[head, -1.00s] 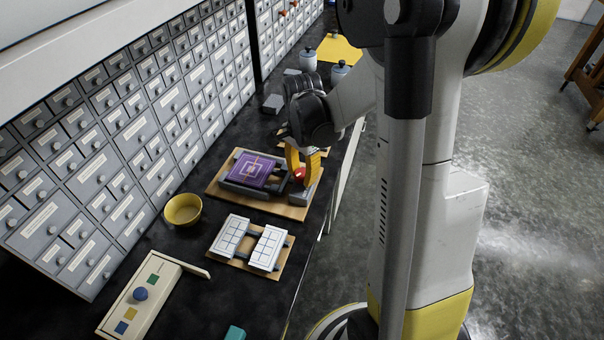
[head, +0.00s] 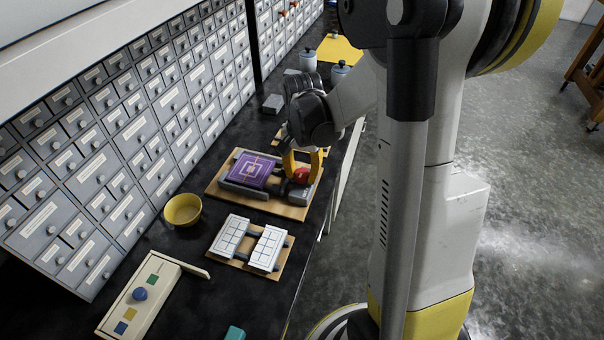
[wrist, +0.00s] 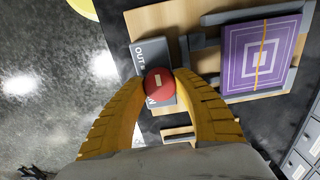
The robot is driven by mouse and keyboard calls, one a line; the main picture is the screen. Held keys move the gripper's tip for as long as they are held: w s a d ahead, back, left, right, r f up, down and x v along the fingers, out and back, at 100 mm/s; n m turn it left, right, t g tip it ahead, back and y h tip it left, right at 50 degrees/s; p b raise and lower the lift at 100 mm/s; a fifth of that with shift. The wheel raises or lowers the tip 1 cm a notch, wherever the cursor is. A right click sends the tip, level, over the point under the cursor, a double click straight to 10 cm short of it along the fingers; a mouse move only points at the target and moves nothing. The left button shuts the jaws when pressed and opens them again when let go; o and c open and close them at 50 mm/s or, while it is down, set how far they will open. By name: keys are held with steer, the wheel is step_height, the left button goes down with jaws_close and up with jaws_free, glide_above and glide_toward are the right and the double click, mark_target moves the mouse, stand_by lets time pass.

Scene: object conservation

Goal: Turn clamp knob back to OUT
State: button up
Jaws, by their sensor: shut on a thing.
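The red clamp knob (wrist: 158,85) sits on a grey block (wrist: 149,53) marked "OUT"; the other label is mostly hidden. A pale mark shows on the knob's top. My gripper (wrist: 160,92) is shut on the knob, with its yellow fingers on both sides of it. In the head view my gripper (head: 301,171) comes down on the red knob (head: 301,175) at the right end of the wooden board (head: 290,211). A purple square tile (head: 248,170) with a pale square pattern lies in the grey clamp frame left of the knob.
A board with white tiles (head: 266,250) lies in front, with a yellow bowl (head: 183,210) to its left. A pale panel with coloured pieces (head: 148,300) is nearer. Drawer cabinets (head: 120,120) line the left side.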

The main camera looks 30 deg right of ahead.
mark_target(302, 172)
steer(key=n, duration=0.4)
steer(key=shift+n, duration=0.3)
steer(key=n, duration=0.4)
steer(key=shift+n, duration=0.4)
steer(key=o, duration=1.2)
step_height(302, 172, up, 12)
